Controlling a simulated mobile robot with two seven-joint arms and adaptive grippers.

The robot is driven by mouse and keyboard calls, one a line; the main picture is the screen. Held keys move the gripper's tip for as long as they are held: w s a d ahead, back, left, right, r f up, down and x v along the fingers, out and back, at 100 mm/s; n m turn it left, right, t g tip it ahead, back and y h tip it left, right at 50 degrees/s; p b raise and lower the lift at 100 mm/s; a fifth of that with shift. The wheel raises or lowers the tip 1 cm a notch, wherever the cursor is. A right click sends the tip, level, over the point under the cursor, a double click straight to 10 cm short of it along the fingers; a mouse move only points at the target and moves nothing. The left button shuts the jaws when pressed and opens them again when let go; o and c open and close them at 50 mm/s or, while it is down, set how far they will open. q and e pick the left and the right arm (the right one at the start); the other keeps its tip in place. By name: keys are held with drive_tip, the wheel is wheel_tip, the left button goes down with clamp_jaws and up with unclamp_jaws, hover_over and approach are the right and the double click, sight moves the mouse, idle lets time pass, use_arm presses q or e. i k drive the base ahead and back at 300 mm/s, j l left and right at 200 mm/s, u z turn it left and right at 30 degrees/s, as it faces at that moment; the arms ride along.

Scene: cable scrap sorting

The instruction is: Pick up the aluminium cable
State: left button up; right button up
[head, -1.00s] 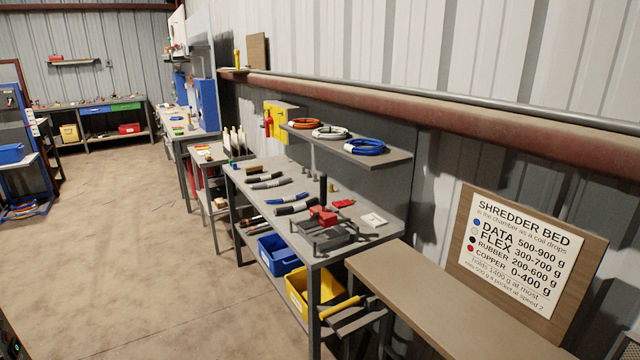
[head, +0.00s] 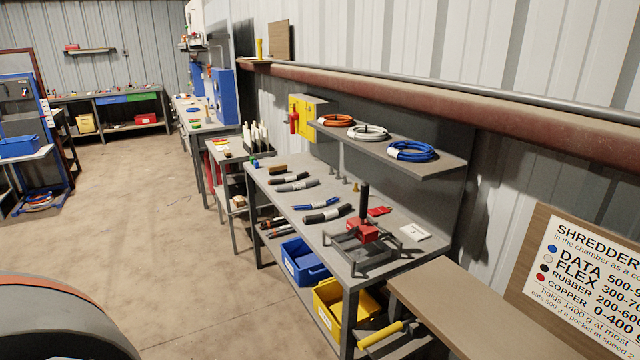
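Several short cable pieces lie on the grey workbench (head: 385,222): a black one (head: 274,179), a grey one (head: 297,185), a blue one (head: 316,203) and a thick black one (head: 327,213). Three coils rest on the shelf above: orange (head: 335,120), whitish grey (head: 368,132) and blue (head: 411,151). I cannot tell which of these is the aluminium cable; no label naming it is readable. Neither of my grippers is in view.
A red and dark grey bench device (head: 362,232) stands near the bench's front end. A blue bin (head: 305,262) and a yellow bin (head: 335,305) sit below. A brown-topped table (head: 470,305) adjoins at right. The floor (head: 160,220) left of the bench is open.

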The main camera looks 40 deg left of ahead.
sight(294, 187)
drive_tip(key=i+j+z, duration=0.2)
drive_tip(key=j, duration=0.4)
drive_tip(key=j+z, duration=0.15)
drive_tip(key=j, duration=0.5)
drive_tip(key=i+j+z, duration=0.2)
drive_tip(key=j, duration=1.45)
drive_tip(key=i+j+z, duration=0.1)
drive_tip(key=j, duration=0.9)
